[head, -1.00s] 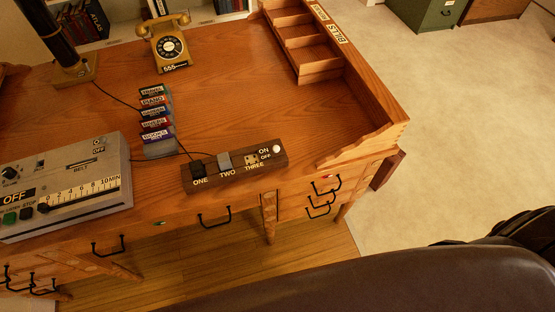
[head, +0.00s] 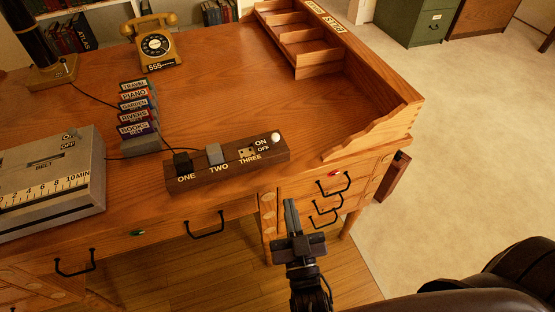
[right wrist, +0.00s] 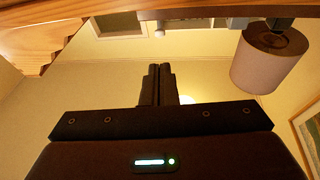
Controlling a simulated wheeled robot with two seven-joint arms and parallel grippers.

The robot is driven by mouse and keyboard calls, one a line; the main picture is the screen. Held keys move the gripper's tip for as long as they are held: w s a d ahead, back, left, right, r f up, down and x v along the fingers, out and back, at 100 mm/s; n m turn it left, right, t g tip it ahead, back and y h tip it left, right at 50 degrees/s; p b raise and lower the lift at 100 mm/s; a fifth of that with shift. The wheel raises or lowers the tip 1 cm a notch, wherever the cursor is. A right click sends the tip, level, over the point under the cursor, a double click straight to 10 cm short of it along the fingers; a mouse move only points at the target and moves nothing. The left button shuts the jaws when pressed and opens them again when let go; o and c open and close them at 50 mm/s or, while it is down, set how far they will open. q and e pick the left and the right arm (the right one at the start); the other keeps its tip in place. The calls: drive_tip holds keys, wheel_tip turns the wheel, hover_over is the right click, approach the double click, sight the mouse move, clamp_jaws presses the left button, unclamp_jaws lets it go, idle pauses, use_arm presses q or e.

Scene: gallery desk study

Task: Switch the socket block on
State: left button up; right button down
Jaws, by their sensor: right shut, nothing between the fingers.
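The socket block (head: 228,170) is a long dark wooden strip near the desk's front edge in the head view. A black plug (head: 182,163) sits in socket ONE and a grey plug (head: 214,153) in socket TWO. My right gripper (head: 290,208) is shut and empty, in front of the desk and apart from the block. Its closed fingers also show in the right wrist view (right wrist: 158,86). My left gripper is out of view.
A yellow telephone (head: 158,45) is farther back. A wooden organiser (head: 375,120) bounds the right side. The desk's middle is clear.

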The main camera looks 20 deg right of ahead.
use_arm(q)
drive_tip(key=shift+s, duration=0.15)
use_arm(e)
drive_tip(key=shift+r, duration=0.1)
drive_tip(key=p, duration=0.2)
approach(274, 139)
drive_tip(key=w, duration=0.1)
drive_tip(key=x, duration=0.4)
drive_tip(key=shift+d, duration=0.3)
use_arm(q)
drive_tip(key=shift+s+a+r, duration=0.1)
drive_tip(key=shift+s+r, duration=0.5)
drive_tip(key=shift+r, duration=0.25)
use_arm(e)
drive_tip(key=shift+w, duration=0.7)
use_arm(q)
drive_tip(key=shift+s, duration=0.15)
